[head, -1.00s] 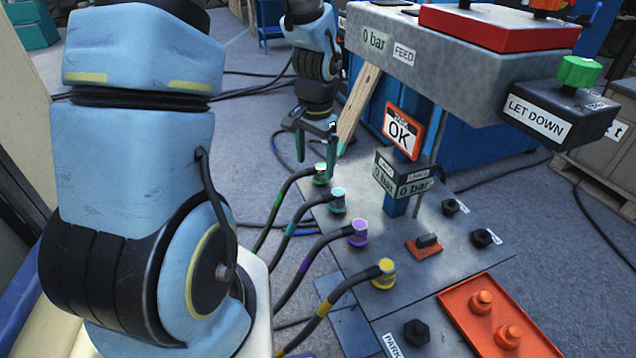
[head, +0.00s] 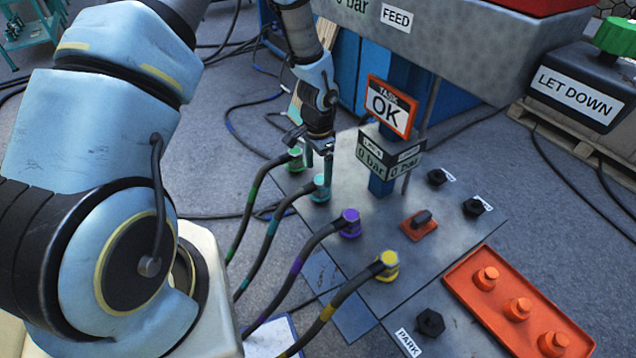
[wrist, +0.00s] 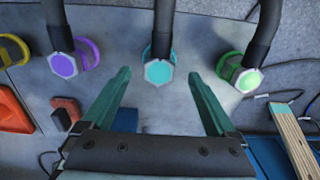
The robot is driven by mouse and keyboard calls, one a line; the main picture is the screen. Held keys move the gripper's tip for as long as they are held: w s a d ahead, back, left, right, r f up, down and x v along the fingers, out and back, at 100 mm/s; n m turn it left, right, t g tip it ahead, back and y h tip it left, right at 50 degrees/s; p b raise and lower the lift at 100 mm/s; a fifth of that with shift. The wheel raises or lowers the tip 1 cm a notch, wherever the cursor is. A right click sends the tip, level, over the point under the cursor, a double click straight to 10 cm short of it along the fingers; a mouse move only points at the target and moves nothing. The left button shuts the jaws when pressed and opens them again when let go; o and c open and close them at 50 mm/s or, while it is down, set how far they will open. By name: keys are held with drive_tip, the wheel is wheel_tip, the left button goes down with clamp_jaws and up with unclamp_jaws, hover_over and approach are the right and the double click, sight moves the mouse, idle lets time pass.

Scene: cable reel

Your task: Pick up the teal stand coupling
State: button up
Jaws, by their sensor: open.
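The teal stand coupling (head: 320,187) sits on the grey stand plate, between the green and purple couplings, with a black hose running from it. In the wrist view the teal coupling (wrist: 159,72) is centred just beyond the fingertips, in line with the gap between them. My gripper (head: 318,160) is right above and beside the teal coupling in the head view. In the wrist view my gripper (wrist: 158,75) is open, with its two green fingers spread apart and nothing between them.
The green coupling (head: 295,158), purple coupling (head: 349,222) and yellow coupling (head: 388,266) stand in the same row, each with a hose. A TASK OK sign (head: 389,105) stands behind. An orange tray (head: 468,258) with orange caps lies at the right.

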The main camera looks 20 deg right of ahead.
sight(320, 179)
drive_tip(key=shift+d+f+p, duration=0.15)
drive_tip(key=shift+f+p, duration=0.4)
drive_tip(key=shift+f, duration=0.85)
drive_tip(key=shift+d+f+p, duration=0.1)
drive_tip(key=shift+f+p, duration=0.45)
drive_tip(key=shift+f, duration=0.8)
drive_tip(key=shift+c, duration=0.2)
clamp_jaws()
